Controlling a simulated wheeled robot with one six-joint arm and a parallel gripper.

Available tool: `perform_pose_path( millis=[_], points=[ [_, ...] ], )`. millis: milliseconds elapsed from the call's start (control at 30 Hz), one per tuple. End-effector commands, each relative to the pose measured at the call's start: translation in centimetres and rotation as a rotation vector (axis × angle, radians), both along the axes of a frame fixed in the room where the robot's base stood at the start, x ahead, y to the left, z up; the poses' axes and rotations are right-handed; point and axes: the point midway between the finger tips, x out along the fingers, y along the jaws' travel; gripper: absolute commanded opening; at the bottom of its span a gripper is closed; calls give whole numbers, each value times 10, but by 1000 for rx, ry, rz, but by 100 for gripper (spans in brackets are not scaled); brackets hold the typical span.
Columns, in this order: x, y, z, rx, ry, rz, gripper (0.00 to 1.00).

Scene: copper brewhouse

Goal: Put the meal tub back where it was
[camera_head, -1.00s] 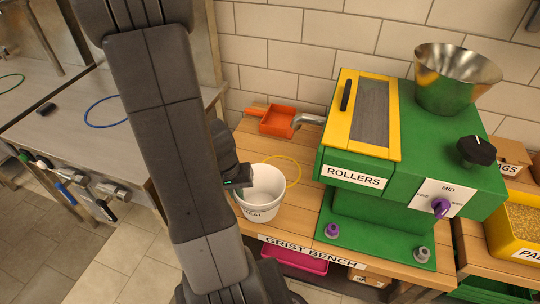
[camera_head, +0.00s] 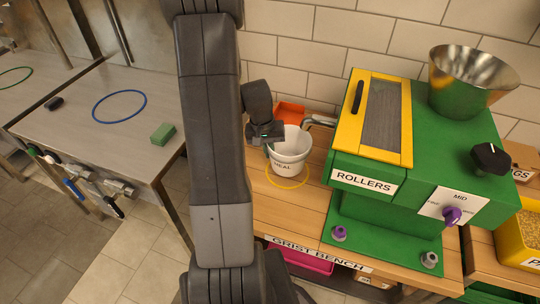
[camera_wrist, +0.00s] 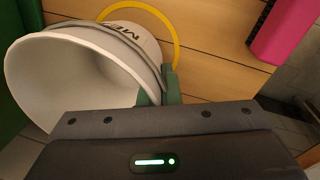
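The meal tub (camera_head: 290,157) is a white bucket marked MEAL, over the grist bench (camera_head: 265,205) just left of the green roller mill. My gripper (camera_head: 268,143) is at its left rim. In the wrist view, the green fingers (camera_wrist: 162,88) are at the rim of the tub (camera_wrist: 75,75), one on each side of the wall, and look closed on it. A yellow ring (camera_head: 287,186) on the bench shows in front of and partly beneath the tub. I cannot tell whether the tub's base touches the bench.
The green mill (camera_head: 385,215) with its spout stands close at the tub's right. An orange scoop (camera_head: 290,112) lies behind the tub. A steel table (camera_head: 85,140) at left holds a blue ring (camera_head: 119,107) and a green block (camera_head: 163,134). The bench front is clear.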

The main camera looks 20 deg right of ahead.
Motion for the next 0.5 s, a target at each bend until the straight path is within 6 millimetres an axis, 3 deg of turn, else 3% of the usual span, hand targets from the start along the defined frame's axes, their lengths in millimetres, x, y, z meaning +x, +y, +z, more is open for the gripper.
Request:
perform_pose_path(
  millis=[133, 400, 500],
  points=[
    [5, -4, -2, 0, 1, 0, 0],
    [5, -4, -35, 1, 2, 1, 0],
    [5, -4, -35, 0, 0, 0, 0]
  ],
)
